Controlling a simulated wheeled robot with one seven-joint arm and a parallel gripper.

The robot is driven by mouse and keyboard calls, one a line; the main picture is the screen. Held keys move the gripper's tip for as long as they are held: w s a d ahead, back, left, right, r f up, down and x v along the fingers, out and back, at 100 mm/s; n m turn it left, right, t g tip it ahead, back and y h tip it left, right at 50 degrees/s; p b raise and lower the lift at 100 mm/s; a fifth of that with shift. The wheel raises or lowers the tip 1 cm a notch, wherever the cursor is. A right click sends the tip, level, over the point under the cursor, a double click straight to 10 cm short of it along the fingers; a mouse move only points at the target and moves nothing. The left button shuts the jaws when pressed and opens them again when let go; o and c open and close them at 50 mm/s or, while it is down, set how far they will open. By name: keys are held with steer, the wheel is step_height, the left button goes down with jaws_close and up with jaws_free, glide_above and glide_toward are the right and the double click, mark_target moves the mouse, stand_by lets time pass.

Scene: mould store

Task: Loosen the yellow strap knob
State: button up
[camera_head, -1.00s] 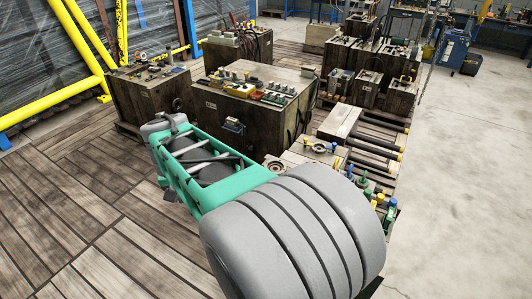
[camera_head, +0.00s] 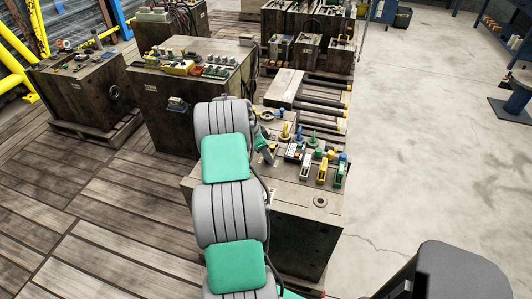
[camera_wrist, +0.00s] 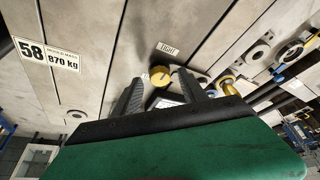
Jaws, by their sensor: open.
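In the wrist view a round yellow knob (camera_wrist: 160,75) sits on a grey-brown surface, just below a small label reading TIGHT (camera_wrist: 169,48). My gripper (camera_wrist: 158,88) is open, with one dark finger on each side of the knob. I cannot tell whether either finger touches it. A dark fitting beneath the knob is partly covered by my gripper. In the head view my arm reaches the near mould block (camera_head: 301,212), and the gripper end is mostly hidden behind my arm. A yellow knob (camera_head: 284,130) shows just beyond it.
Blue (camera_head: 298,132) and green (camera_head: 311,139) knobs stand close by, with several coloured lever clamps (camera_head: 321,172) to the right. Another yellow fitting (camera_wrist: 228,84) is right of my gripper in the wrist view. A larger block (camera_head: 165,120) stands left.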

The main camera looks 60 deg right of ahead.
steer(key=shift+d+f, duration=0.1)
steer(key=shift+f, duration=0.15)
steer(key=shift+c, duration=0.3)
jaws_close()
